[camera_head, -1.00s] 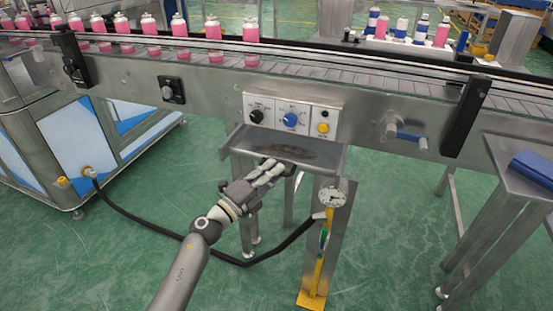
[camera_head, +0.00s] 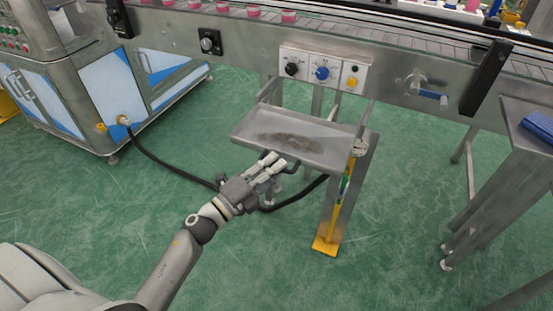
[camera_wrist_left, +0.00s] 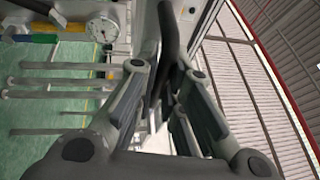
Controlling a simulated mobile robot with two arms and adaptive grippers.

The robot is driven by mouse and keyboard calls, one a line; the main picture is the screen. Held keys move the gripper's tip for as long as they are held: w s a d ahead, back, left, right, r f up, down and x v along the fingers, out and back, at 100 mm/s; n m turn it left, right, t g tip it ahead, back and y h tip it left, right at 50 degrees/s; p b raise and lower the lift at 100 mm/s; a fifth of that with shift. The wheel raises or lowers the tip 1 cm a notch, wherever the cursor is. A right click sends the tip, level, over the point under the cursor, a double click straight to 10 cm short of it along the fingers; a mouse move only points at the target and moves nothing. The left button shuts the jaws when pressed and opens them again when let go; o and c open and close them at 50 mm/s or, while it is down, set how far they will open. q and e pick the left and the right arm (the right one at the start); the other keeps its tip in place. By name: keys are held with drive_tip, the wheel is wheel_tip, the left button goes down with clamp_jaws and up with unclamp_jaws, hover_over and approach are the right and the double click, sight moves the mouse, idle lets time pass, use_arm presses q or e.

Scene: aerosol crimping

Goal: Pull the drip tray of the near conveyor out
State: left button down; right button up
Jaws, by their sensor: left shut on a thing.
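The drip tray (camera_head: 315,131) is a grey metal tray with a dark stain on its floor. In the head view it sticks out from under the near conveyor (camera_head: 240,50), below the control panel. My left gripper (camera_head: 277,161) is at the tray's front edge, shut on its dark handle. In the left wrist view the fingers (camera_wrist_left: 163,105) close around the dark handle bar (camera_wrist_left: 171,45). The fingers partly hide the handle. My right gripper is not in view.
A yellow-footed post (camera_head: 333,215) with a gauge stands right of the tray. A black hose (camera_head: 165,163) runs on the green floor behind my gripper. A side table (camera_head: 525,115) with a blue item is at the right.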

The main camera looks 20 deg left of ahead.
use_arm(q)
drive_tip(key=shift+s+f, duration=0.1)
drive_tip(key=shift+f, duration=0.1)
drive_tip(key=c, duration=1.9)
unclamp_jaws()
drive_tip(key=o, duration=0.4)
drive_tip(key=shift+s+a+r, duration=0.1)
drive_tip(key=shift+s, duration=0.15)
drive_tip(key=shift+w, duration=0.1)
drive_tip(key=v, duration=1.2)
